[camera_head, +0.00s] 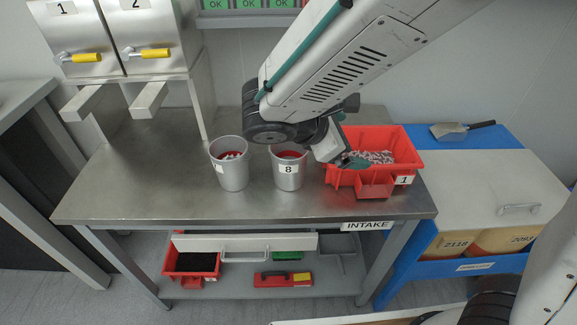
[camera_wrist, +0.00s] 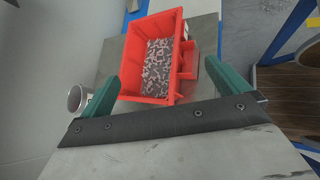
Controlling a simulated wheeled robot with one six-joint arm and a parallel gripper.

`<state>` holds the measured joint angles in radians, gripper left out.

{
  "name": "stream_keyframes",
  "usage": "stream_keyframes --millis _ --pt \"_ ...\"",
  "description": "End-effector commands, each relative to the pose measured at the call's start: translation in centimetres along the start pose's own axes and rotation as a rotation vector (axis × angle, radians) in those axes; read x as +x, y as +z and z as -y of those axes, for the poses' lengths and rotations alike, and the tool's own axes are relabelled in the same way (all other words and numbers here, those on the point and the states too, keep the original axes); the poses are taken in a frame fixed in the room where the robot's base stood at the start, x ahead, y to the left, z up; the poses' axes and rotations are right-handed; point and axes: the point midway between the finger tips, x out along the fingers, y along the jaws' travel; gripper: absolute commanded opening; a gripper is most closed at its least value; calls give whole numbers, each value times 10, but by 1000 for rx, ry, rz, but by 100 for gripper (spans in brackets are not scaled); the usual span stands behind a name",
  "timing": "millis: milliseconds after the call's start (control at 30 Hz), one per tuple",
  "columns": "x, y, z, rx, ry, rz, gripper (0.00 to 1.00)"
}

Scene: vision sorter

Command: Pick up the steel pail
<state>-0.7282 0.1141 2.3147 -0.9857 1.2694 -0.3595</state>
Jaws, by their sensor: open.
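Two grey steel pails stand upright on the metal table in the head view. The left pail (camera_head: 234,178) has red and white contents. The other pail (camera_head: 289,182) is marked 8 and has something red inside. One pail (camera_wrist: 73,98) shows at the left in the wrist view, outside my left finger; I cannot tell which. My gripper (camera_head: 347,160) is to the right of pail 8, over the left part of a red bin (camera_head: 343,178). In the wrist view my green fingers (camera_wrist: 163,72) are spread wide and empty, with the bin beyond them.
The red bin holds many small pieces and is marked 1. A scoop (camera_head: 455,131) lies on the blue-edged cabinet (camera_head: 470,175) at right. Dispensers with yellow handles (camera_head: 86,57) stand at back left. The table's (camera_head: 130,190) left front is clear.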

Motion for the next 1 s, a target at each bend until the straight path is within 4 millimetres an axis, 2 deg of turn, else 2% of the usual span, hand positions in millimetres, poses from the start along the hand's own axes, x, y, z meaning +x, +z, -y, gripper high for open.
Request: stream_keyframes --millis 33,100,200,333,433,533,1000 --pt "-10 -31 -11 -121 84 31 100" --pt "-23 -65 -23 -260 194 71 100" --pt "-40 -106 -33 -413 320 117 100" --pt "-55 -139 -38 -527 419 155 100" --pt "-60 -151 -39 -567 455 169 100" --pt "-54 -154 -43 -579 465 174 100" --pt "2 -154 -69 -576 461 173 100"
